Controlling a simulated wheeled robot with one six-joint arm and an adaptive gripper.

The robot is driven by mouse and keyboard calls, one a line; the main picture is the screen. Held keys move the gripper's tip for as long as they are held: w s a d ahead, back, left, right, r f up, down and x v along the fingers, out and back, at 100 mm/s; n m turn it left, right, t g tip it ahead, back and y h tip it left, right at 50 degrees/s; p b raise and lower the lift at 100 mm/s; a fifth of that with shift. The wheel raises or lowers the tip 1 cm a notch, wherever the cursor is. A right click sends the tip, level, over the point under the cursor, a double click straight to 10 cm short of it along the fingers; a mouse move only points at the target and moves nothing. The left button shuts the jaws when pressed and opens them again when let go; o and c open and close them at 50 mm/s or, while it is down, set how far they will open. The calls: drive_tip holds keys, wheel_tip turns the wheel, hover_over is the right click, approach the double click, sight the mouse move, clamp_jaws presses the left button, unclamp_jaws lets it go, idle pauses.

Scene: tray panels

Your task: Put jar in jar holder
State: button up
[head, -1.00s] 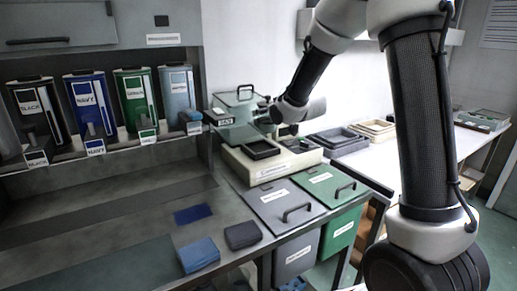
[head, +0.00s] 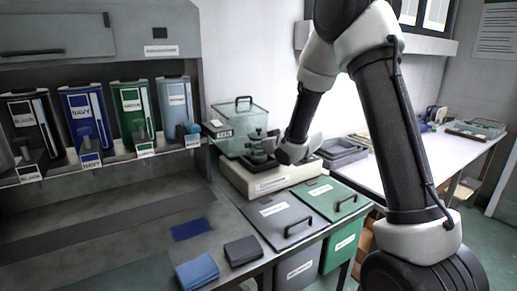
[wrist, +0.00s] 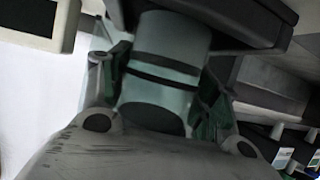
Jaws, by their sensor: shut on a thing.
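The jar (wrist: 170,42), a pale teal cylinder with dark bands, is between the fingers of my gripper (wrist: 158,88) in the wrist view. My gripper is shut on it. In the head view my gripper (head: 262,149) is low over the beige bench unit (head: 262,183). The black square frame on top of that unit, which may be the jar holder, is mostly hidden behind my gripper and wrist. In the wrist view dark edges (wrist: 262,18) lie beside the jar's far end. I cannot tell whether the jar is inside the holder or above it.
A clear teal box (head: 228,115) with a handled lid stands just behind my gripper. Grey (head: 275,210) and green (head: 338,197) lidded bins are in front of the unit. Labelled dispensers (head: 88,115) line the left shelf. Grey trays (head: 343,155) lie on the white table.

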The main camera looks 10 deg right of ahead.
drive_tip(key=shift+f, duration=0.15)
drive_tip(key=o, duration=1.3)
drive_tip(key=shift+f, duration=0.1)
